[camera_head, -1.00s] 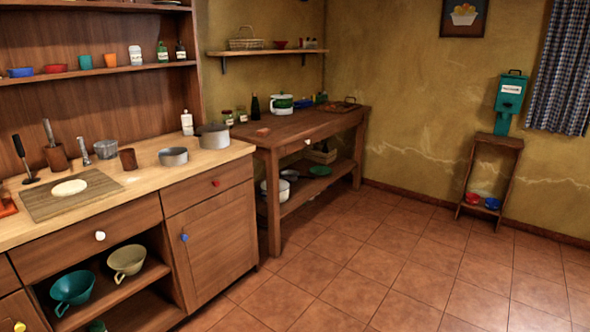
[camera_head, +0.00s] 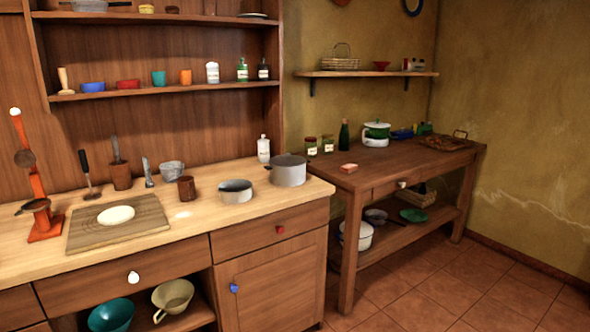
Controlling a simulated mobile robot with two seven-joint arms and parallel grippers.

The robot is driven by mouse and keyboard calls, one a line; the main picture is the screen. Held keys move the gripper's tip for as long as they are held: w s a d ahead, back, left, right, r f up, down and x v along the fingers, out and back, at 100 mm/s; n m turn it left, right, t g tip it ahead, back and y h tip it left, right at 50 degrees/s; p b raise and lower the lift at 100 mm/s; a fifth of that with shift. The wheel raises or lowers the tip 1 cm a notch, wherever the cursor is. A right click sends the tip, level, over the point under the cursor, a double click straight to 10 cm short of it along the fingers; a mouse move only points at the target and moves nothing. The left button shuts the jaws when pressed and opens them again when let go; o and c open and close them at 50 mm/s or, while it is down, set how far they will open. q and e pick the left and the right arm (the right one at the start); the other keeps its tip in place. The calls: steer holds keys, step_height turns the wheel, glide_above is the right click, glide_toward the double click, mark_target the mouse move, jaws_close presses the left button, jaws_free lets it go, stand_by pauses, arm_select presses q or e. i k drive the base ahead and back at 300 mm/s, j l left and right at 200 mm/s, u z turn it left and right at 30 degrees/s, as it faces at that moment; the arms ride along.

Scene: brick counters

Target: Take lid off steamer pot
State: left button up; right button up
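A white and green pot (camera_head: 376,134), which looks like the steamer pot, stands on the dark wooden table (camera_head: 400,167) at the right. Its top looks closed, but the edge between lid and pot is too small to make out. A grey pot (camera_head: 287,174) stands at the right end of the light counter, and a smaller grey pan (camera_head: 235,191) sits left of it. Neither of my grippers is in view.
The light counter (camera_head: 200,212) also bears a board (camera_head: 152,219) with a white round piece, a brown cup (camera_head: 187,189) and an orange scale (camera_head: 40,215). On the table, jars (camera_head: 327,144), a dark bottle (camera_head: 344,135) and a tray (camera_head: 446,143) surround the pot. Tiled floor (camera_head: 480,295) is free at right.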

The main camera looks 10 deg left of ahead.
mark_target(286, 160)
steer(key=i+l+u, duration=0.15)
steer(key=i+u, duration=0.2)
steer(key=i+l+u, duration=0.2)
steer(key=u, duration=0.2)
steer(key=i+l+u, duration=0.2)
steer(key=l+u, duration=0.15)
steer(key=i+l+u, duration=0.15)
steer(key=l+u, duration=0.2)
steer(key=i+l+u, duration=0.1)
steer(key=l+u, duration=0.65)
steer(key=l, duration=0.15)
steer(key=l+u, duration=0.35)
steer(key=l, duration=0.15)
steer(key=i, duration=0.05)
